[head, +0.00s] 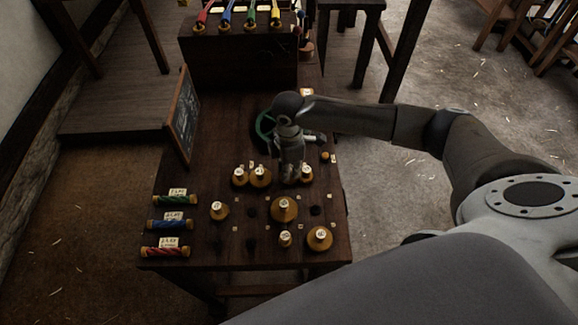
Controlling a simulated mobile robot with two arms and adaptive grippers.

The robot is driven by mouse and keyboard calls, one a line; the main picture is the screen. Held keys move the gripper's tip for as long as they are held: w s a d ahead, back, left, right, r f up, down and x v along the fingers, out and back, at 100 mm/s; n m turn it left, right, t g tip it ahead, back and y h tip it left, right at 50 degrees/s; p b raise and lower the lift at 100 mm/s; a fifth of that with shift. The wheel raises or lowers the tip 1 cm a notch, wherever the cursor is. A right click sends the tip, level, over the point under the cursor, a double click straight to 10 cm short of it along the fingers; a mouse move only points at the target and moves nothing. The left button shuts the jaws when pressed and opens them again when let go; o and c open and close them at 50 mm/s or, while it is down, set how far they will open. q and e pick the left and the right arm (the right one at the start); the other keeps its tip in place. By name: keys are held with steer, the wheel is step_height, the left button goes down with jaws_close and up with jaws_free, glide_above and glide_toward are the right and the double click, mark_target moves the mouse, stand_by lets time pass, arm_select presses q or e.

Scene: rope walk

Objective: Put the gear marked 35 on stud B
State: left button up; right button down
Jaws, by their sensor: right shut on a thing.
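Several brass-coloured gears with white number tags stand on the dark wooden table (222,140); the numbers are too small to read, so I cannot tell which is 35. My right gripper (290,175) points down in the back row, shut on what seems to be a gear (307,174), partly hidden by the fingers. Two gears (239,177) (260,176) stand just to its left. A larger gear (284,210) stands in front of it. Dark bare studs (252,212) (316,211) show among the gears; their letters are not legible. My left gripper is out of view.
More gears (219,210) (319,238) (285,239) stand near the front. Tagged green, blue and red spools (172,224) line the left edge. A chalkboard (183,118) stands at the left, a green ring (264,130) behind my gripper, and a dark box (237,63) at the back.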

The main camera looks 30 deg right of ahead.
steer(key=shift+f, duration=0.5)
stand_by(0.3)
steer(key=c, duration=1.3)
jaws_free()
steer(key=shift+o, duration=0.2)
step_height(320, 180, up, 8)
steer(key=p, duration=0.9)
steer(key=shift+r, duration=0.1)
